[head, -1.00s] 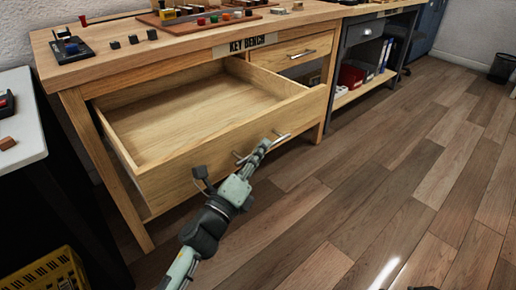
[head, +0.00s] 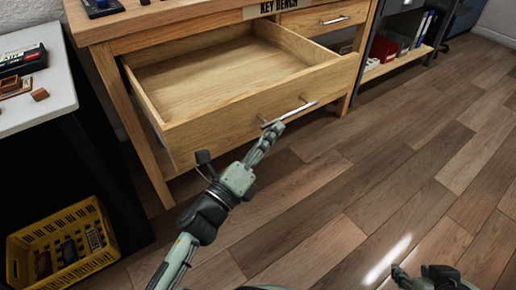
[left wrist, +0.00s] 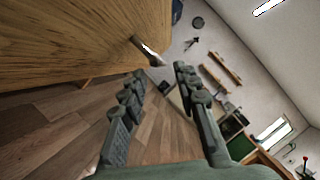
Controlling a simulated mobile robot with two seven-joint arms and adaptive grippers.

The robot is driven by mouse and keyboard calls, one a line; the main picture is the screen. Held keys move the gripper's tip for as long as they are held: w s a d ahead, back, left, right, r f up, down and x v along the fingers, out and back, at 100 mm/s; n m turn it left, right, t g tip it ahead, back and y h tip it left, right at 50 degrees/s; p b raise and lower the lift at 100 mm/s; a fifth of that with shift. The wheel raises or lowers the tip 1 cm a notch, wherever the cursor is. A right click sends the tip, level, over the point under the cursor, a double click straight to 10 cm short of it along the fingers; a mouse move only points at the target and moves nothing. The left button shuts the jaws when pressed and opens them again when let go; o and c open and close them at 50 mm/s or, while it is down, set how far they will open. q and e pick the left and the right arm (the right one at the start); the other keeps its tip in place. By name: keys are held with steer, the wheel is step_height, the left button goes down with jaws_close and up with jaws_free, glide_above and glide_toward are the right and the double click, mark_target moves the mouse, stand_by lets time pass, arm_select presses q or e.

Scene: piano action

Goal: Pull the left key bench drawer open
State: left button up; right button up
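The left key bench drawer (head: 235,118) is pulled out from the wooden bench, its empty inside showing. Its metal bar handle (head: 298,110) is on the front panel. My left gripper (head: 276,130) is at the left end of this handle in the head view. In the left wrist view the gripper (left wrist: 160,82) has its two fingers apart with nothing between them. The handle (left wrist: 148,50) shows beyond the fingertips there, with the drawer's wooden front (left wrist: 70,40). My right gripper (head: 425,278) is partly seen at the bottom right; its fingers are unclear.
The right drawer (head: 325,18) of the bench is shut. A yellow crate (head: 62,245) stands on the floor at the lower left, below a white-topped table (head: 40,90). Shelves with folders (head: 425,30) stand at the right. The wooden floor (head: 370,190) before the bench is clear.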

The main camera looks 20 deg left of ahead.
arm_select(q)
steer(key=v, duration=0.5)
steer(key=shift+s, duration=0.2)
steer(key=shift+f, duration=0.1)
arm_select(e)
steer(key=shift+s, duration=0.1)
